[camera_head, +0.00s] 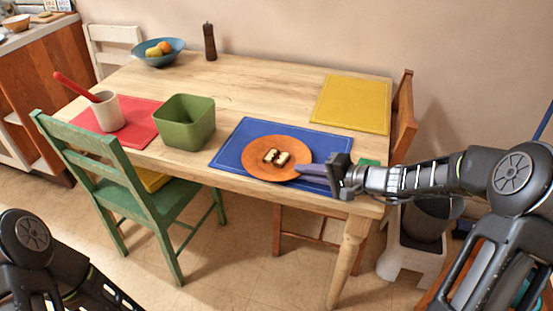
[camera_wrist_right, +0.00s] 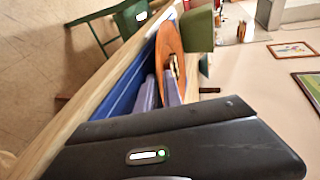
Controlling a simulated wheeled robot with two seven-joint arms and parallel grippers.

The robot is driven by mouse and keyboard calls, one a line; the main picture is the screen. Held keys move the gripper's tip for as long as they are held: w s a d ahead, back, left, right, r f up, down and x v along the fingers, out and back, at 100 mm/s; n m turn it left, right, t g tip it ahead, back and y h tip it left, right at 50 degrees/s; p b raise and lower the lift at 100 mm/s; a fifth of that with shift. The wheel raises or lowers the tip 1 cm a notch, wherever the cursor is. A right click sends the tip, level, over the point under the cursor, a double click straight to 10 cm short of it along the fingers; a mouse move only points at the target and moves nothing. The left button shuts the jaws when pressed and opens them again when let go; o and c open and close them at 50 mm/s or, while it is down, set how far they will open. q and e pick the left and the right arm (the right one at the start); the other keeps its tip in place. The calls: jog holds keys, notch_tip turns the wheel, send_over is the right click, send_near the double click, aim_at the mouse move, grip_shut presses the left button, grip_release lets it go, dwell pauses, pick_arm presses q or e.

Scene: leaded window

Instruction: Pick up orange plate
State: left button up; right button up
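The orange plate (camera_head: 256,168) lies over the blue placemat (camera_head: 232,146) at the table's front right, with small pieces of bread-like food (camera_head: 276,156) on it. My right gripper (camera_head: 312,171) reaches in from the right at the plate's right rim. In the right wrist view, the orange plate (camera_wrist_right: 169,42) is seen edge-on, and its near rim lies between the two fingers of my right gripper (camera_wrist_right: 161,92), which are close together on it. Whether the plate is clear of the mat is hard to tell. My left arm shows at the lower left; its gripper is out of view.
A green square bowl (camera_head: 187,122) stands left of the plate. A red placemat (camera_head: 141,130) with a white cup (camera_head: 107,111) lies farther left. A yellow placemat (camera_head: 352,103), a blue fruit bowl (camera_head: 158,58) and a pepper mill (camera_head: 210,42) are behind. A green chair (camera_head: 100,155) stands in front.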

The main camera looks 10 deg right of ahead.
jog(key=shift+c, duration=0.3)
grip_shut()
dwell(1.2)
jog(key=shift+r, duration=0.1)
dwell(0.3)
jog(key=shift+r+p, duration=0.7)
jog(key=shift+r, duration=1.1)
jog(key=s+a+b, duration=0.5)
jog(key=s+b, duration=0.1)
jog(key=s, duration=0.1)
jog(key=s+a+b, duration=0.4)
jog(key=s+b, duration=0.2)
jog(key=s, duration=0.2)
jog(key=shift+s+a+f, duration=0.15)
jog(key=shift+a, duration=0.2)
